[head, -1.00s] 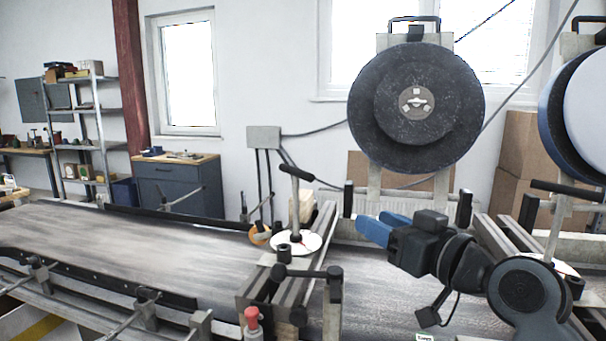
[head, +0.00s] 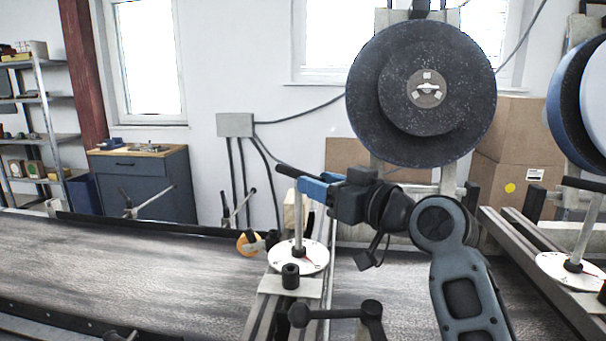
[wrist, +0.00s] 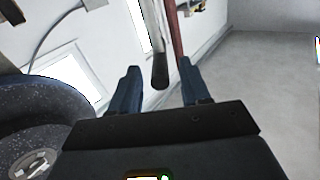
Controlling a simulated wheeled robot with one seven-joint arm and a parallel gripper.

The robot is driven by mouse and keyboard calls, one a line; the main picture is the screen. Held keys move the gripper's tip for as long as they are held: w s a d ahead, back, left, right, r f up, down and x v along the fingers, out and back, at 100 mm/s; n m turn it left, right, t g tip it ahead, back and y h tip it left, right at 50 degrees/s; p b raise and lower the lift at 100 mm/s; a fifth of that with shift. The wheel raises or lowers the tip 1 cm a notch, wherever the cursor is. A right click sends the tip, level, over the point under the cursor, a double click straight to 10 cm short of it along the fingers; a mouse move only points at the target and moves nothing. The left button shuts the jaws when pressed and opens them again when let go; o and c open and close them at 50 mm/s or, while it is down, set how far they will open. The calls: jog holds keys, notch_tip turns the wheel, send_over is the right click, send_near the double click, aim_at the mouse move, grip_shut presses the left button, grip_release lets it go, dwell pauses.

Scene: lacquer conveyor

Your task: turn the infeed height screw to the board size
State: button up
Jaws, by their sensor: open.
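The infeed height screw (head: 298,222) is an upright grey post with a black crossbar handle (head: 290,171) on top. A round white dial (head: 312,262) with a red pointer lies around its foot; I cannot read its marks. My gripper (head: 306,187) has blue fingers and is at the handle, near the top of the post. In the wrist view, a bar with a black end (wrist: 159,72) lies between the two spread fingers, with gaps on both sides. My gripper is open. Part of the handle is hidden behind the fingers in the head view.
A second similar screw with a dial (head: 570,270) stands at the right. A large dark disc (head: 365,100) hangs behind my arm. A black knob bar (head: 335,313) sits in front of the post. The conveyor belt (head: 130,270) is clear at the left.

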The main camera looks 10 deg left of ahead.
jog(key=shift+p+x, duration=0.35)
jog(key=shift+x, duration=1.75)
grip_shut()
